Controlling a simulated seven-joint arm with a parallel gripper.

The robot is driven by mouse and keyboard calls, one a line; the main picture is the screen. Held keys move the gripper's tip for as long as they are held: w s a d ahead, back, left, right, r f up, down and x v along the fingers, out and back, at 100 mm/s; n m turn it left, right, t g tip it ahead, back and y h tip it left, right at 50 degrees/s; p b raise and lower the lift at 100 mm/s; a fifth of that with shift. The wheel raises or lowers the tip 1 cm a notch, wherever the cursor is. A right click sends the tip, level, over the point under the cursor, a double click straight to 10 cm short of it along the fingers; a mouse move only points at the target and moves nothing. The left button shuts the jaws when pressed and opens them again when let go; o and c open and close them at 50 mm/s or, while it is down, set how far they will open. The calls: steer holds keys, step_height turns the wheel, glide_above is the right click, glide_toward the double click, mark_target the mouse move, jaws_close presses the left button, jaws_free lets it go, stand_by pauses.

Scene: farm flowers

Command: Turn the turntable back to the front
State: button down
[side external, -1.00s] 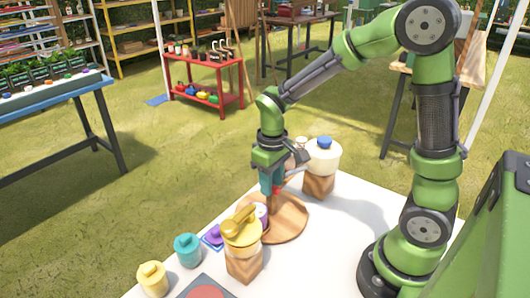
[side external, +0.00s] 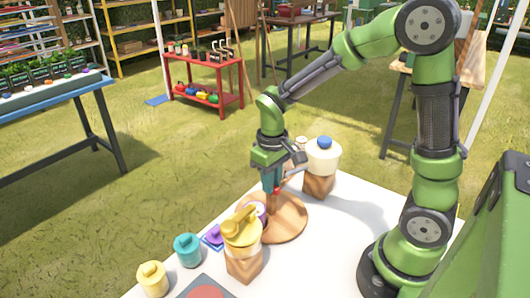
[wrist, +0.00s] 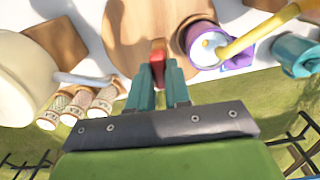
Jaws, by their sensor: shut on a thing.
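The turntable (side external: 291,222) is a round wooden disc lying flat on the white table top. In the wrist view its disc (wrist: 130,35) fills the top middle. My gripper (side external: 273,191) is over the disc, pointing down. In the wrist view its teal fingers (wrist: 159,76) are shut on a red handle (wrist: 158,49) at the turntable's edge. A purple jar with a pale top (wrist: 203,46) stands on or against the right of the disc in that view. In the side view it is partly hidden behind the yellow dispenser.
A yellow-topped pump dispenser (side external: 242,233) on a wooden block stands close in front of the disc. A white jar with a blue lid (side external: 323,157) stands behind it. Teal (side external: 188,250) and yellow (side external: 152,279) jars line the table's left edge. The table's right middle is clear.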

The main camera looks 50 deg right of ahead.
steer(key=shift+r+m, duration=0.1)
steer(key=shift+m, duration=8.4)
steer(key=c, duration=1.1)
jaws_free()
steer(key=shift+o, duration=0.2)
